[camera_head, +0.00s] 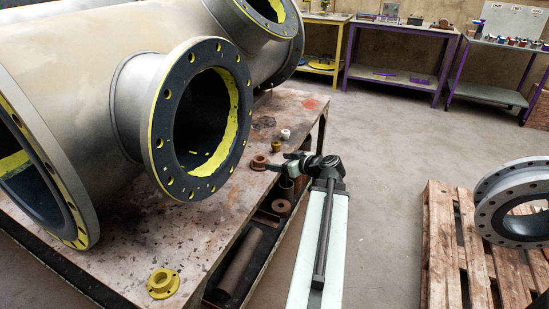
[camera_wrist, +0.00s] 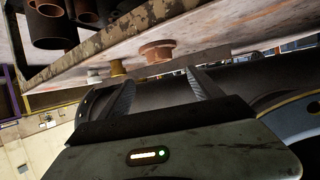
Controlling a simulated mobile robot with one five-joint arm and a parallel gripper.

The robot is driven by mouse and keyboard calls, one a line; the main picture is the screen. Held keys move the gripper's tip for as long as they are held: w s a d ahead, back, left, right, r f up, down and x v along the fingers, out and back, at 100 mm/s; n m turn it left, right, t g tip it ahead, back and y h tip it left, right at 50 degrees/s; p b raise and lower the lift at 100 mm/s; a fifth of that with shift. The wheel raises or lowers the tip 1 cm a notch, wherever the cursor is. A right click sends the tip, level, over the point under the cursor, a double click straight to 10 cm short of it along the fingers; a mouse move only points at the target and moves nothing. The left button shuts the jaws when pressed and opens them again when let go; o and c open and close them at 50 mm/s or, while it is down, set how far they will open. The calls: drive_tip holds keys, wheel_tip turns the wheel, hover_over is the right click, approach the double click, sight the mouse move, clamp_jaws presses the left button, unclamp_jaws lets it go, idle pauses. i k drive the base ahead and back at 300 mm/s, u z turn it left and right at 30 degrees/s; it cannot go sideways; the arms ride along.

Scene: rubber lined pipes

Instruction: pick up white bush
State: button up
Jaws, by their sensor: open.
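The white bush (camera_head: 285,134) is small and stands on the worktable near its right edge, farthest back in a short row of bushes. In the wrist view it shows as a pale piece (camera_wrist: 95,77) at the left, in a picture that looks upside down. My gripper (camera_head: 273,162) is beside the table's right edge, nearer than the white bush and apart from it. In the wrist view its two fingers (camera_wrist: 160,80) are spread with nothing between them. The reddish-brown flanged bush (camera_wrist: 157,50) lies closer to the fingers than the white one.
A brownish-yellow bush (camera_head: 275,146) and the reddish flanged bush (camera_head: 259,162) stand in front of the white bush. A big flanged pipe (camera_head: 85,85) covers much of the table (camera_head: 205,215). A yellow flanged bush (camera_head: 163,283) sits near the front. A pallet (camera_head: 440,240) stands right.

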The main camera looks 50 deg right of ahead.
sight(286, 133)
drive_tip(key=k, duration=1.65)
drive_tip(key=u, duration=0.5)
drive_tip(key=i, duration=1.35)
drive_tip(key=z, duration=2.25)
drive_tip(key=i, duration=0.5)
drive_tip(key=u, duration=0.15)
